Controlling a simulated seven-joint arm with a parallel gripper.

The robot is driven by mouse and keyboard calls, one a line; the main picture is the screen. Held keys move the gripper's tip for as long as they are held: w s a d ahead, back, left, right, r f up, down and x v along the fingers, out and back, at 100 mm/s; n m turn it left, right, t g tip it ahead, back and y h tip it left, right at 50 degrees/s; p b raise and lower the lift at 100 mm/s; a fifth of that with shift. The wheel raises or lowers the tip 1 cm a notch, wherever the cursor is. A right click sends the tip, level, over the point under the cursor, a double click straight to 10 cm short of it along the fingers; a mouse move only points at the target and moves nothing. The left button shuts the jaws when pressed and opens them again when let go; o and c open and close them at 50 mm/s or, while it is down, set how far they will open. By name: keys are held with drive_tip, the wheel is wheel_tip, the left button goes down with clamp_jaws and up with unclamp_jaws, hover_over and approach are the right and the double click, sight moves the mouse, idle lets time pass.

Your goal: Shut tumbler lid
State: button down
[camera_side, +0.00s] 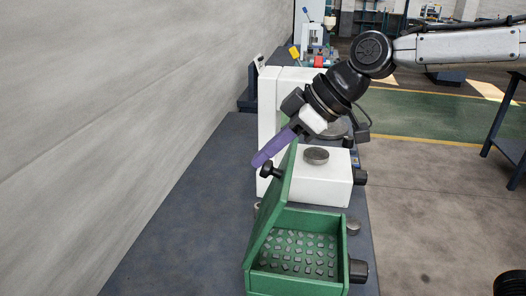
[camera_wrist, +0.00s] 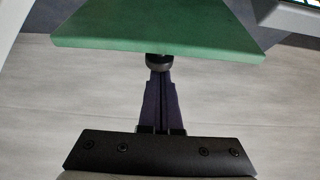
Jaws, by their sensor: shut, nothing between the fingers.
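The tumbler is a green box (camera_side: 345,258) at the front of the bench, with several small grey pieces inside. Its green lid (camera_side: 272,212) stands open, tilted up at the box's left side. A black knob (camera_side: 270,171) sticks out from the lid's outer face near its top. My gripper (camera_side: 259,162) has purple fingers, shut and empty, at the outer side of the raised lid, just by the knob. In the wrist view the lid (camera_wrist: 155,30) crosses the top, and the fingertips (camera_wrist: 160,74) are right below the knob (camera_wrist: 158,61). I cannot tell whether they touch.
A white machine block (camera_side: 320,190) with a round grey cap (camera_side: 316,156) stands behind the box. The dark bench top (camera_side: 185,225) is clear on the left, up to the grey wall (camera_side: 130,100). A black knob (camera_side: 358,270) sits at the box's right.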

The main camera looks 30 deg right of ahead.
drive_tip(key=shift+s+d+f+t+y, duration=0.2)
drive_tip(key=shift+s+d+t+y, duration=0.1)
drive_tip(key=shift+s+d, duration=0.35)
drive_tip(key=shift+s+d+f+t+y, duration=0.2)
drive_tip(key=shift+s+d+t+y, duration=0.1)
drive_tip(key=shift+s+d, duration=0.3)
drive_tip(key=shift+t+y, duration=0.4)
drive_tip(key=s+d+f, duration=0.3)
drive_tip(key=f, duration=0.1)
drive_tip(key=s+d+f, duration=0.3)
drive_tip(key=f, duration=0.1)
drive_tip(key=s+d+f, duration=0.3)
drive_tip(key=f, duration=0.1)
drive_tip(key=shift+r, duration=0.5)
drive_tip(key=shift+s+d, duration=3.25)
drive_tip(key=s+a+n+g+h, duration=0.2)
drive_tip(key=s+a+n+g, duration=0.15)
drive_tip(key=s, duration=0.35)
drive_tip(key=w+d+r+m+t+h, duration=0.1)
drive_tip(key=d+r+m+h, duration=0.1)
drive_tip(key=d+m+h, duration=0.3)
drive_tip(key=d+m, duration=0.3)
drive_tip(key=m, duration=0.4)
drive_tip(key=shift+w+r+h, duration=0.25)
drive_tip(key=shift+r+h, duration=0.15)
